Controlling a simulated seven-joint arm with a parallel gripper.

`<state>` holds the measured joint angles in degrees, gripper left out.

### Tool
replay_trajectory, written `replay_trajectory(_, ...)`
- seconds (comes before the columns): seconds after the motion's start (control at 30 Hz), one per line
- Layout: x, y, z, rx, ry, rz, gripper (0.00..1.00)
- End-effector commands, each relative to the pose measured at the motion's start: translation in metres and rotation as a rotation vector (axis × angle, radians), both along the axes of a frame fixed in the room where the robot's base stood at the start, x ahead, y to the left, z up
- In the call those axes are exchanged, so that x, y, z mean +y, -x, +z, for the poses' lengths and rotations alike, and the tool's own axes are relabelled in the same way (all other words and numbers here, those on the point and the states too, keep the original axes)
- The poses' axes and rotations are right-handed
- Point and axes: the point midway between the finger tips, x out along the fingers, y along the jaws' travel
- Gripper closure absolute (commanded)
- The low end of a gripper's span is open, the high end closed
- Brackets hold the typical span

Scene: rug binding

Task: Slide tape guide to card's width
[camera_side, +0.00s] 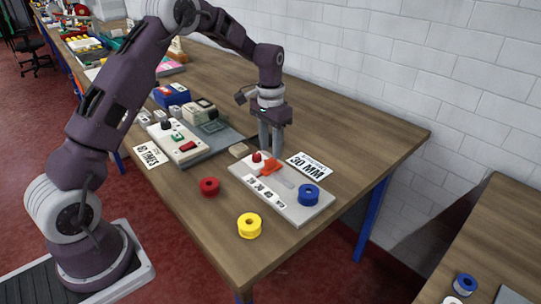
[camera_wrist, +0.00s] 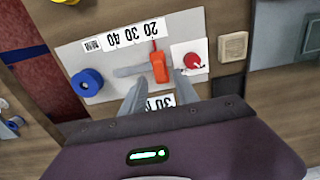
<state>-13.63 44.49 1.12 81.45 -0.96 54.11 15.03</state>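The orange tape guide (camera_side: 271,167) sits on a grey track on a pale plate (camera_side: 299,212), near the red-knob end. In the wrist view the guide (camera_wrist: 159,68) has its pointer by the 20 mark of the scale strip (camera_wrist: 122,35). The white card (camera_side: 309,165) reads 30 MM and lies behind the plate; in the wrist view the card (camera_wrist: 160,101) is partly hidden by my fingers. My gripper (camera_side: 270,152) points down just behind the guide. In the wrist view my gripper (camera_wrist: 158,78) has its fingers apart, the guide's near end showing between the tips. I cannot tell whether they touch it.
A red knob (camera_side: 257,157) and a blue tape roll (camera_side: 308,194) are on the plate. Red (camera_side: 209,187) and yellow (camera_side: 249,226) rolls lie in front, and a wooden block (camera_side: 239,150) beside it. A control panel (camera_side: 180,140) stands left. Bare table lies to the right.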

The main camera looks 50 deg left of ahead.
Motion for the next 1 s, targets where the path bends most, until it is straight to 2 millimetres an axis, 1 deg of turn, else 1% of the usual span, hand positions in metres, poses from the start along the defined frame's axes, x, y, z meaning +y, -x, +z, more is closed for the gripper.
replay_trajectory(0.03,0.0,0.001,-0.01,0.004,0.001,0.0,0.64)
replay_trajectory(0.1,0.0,0.001,-0.021,0.003,0.001,0.0,0.64)
replay_trajectory(0.2,0.0,0.001,-0.032,0.001,0.001,0.0,0.64)
replay_trajectory(0.3,0.0,0.0,-0.035,-0.001,0.0,0.0,0.64)
replay_trajectory(0.47,0.0,0.0,-0.035,-0.001,0.0,0.0,0.64)
replay_trajectory(0.5,0.0,0.0,-0.035,-0.001,0.0,0.0,0.68)
replay_trajectory(0.67,0.0,0.0,-0.035,-0.001,0.0,0.0,0.99)
replay_trajectory(1.0,0.0,0.0,-0.035,-0.001,0.0,0.001,1.0)
